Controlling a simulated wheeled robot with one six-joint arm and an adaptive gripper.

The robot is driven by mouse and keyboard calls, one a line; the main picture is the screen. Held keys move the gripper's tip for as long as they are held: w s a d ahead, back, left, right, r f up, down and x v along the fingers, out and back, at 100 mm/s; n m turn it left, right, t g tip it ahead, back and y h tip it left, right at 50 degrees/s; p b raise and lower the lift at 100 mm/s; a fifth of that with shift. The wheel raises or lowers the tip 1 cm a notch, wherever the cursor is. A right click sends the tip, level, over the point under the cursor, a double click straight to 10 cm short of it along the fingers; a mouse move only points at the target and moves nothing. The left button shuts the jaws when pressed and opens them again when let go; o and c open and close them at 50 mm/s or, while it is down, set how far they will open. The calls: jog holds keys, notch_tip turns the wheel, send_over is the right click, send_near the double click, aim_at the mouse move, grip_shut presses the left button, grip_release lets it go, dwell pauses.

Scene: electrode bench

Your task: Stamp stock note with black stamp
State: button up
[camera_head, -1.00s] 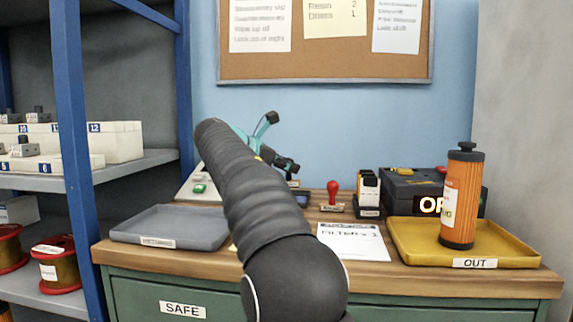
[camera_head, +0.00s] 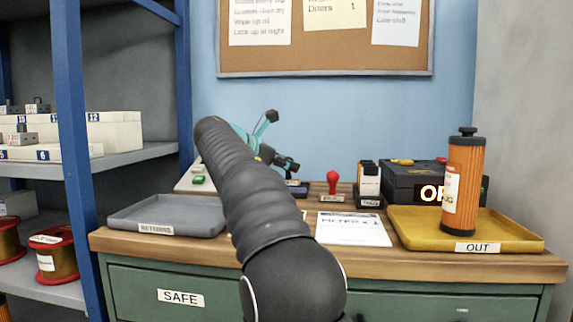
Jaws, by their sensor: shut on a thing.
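The stock note (camera_head: 353,229), a white sheet with a line reading "FILTER x 1", lies flat on the wooden bench right of my arm. My gripper (camera_head: 289,166) is small and dark at the far end of my arm, over the back of the bench, behind and left of the note. It is shut on a small dark thing that fits the black stamp, though its shape is mostly lost against the gripper. A small labelled dark block (camera_head: 298,188) shows just below the gripper. A red stamp (camera_head: 333,182) stands upright behind the note.
A grey tray (camera_head: 168,230) sits left. A yellow OUT tray (camera_head: 480,247) with an orange canister (camera_head: 463,185) sits right. My arm hides the bench middle.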

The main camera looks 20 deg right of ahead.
jog(key=shift+f+b, duration=0.3)
jog(key=shift+f, duration=0.35)
dwell(1.0)
jog(key=shift+r, duration=0.15)
notch_tip(320, 180, up, 5)
jog(key=p, duration=0.6)
jog(key=shift+r, duration=0.9)
jog(key=shift+d, duration=0.1)
